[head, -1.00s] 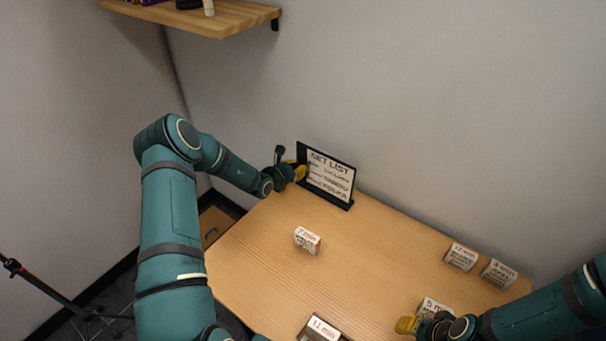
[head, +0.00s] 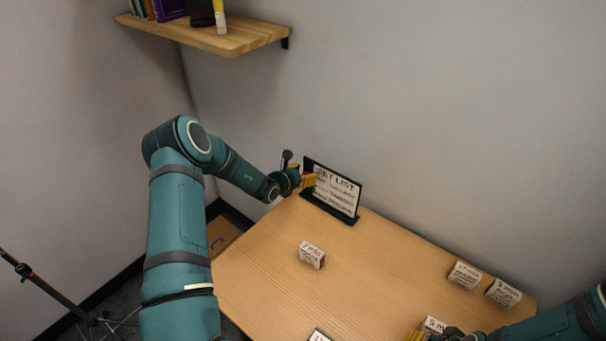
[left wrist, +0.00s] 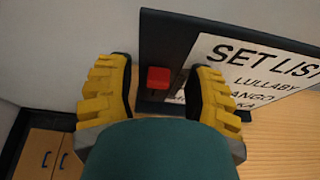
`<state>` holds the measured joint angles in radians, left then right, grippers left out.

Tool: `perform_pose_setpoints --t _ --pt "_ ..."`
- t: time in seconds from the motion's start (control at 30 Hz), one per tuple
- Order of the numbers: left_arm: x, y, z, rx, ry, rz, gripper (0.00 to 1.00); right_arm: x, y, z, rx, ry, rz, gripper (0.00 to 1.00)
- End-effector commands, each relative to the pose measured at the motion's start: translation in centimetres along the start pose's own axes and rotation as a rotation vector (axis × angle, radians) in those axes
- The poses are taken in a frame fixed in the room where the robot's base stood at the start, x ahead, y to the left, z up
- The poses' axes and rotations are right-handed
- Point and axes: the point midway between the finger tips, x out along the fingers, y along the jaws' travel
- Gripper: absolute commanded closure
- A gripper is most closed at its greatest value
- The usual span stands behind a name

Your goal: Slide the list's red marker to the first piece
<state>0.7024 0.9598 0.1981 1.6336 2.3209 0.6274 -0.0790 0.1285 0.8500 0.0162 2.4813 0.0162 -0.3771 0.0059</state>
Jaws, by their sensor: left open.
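The set list (head: 339,190) is a white sheet on a black stand at the back of the table, with lines of writing under its heading. It also shows in the left wrist view (left wrist: 225,50). My left gripper (head: 307,179) is open in front of the list's left edge. In the left wrist view its yellow fingers (left wrist: 158,92) stand on either side of the marker, not closed on it. My right gripper (head: 418,336) is at the bottom edge, partly cut off.
Small lettered cards stand on the wooden table (head: 270,265): one in the middle (head: 311,254), two at the right (head: 465,275) (head: 503,293), one beside my right gripper (head: 434,325). A shelf (head: 230,38) hangs above on the left. The table's left part is clear.

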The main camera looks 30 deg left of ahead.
Motion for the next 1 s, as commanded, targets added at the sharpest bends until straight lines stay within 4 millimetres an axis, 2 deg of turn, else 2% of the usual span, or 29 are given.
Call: perform_pose_setpoints --t 0.17,0.5,0.7,0.83,1.0 --pt "-1.1 0.0 -0.1 0.0 0.002 0.0 0.47 0.0 0.0 0.0 0.0 0.0 0.0 0.53" --pt "-7.7 0.1 0.1 0.002 0.001 0.001 0.47 0.0 0.0 0.0 0.0 0.0 0.0 0.53" --pt "-10.7 0.0 0.1 0.001 0.0 0.0 0.47 0.0 0.0 0.0 0.0 0.0 0.0 0.53" --pt "-11.7 0.0 0.1 0.002 -0.002 -0.001 0.47 0.0 0.0 0.0 0.0 0.0 0.0 0.53" --pt "-12.0 -0.1 0.1 0.001 -0.002 -0.001 0.47 0.0 0.0 0.0 0.0 0.0 0.0 0.53"
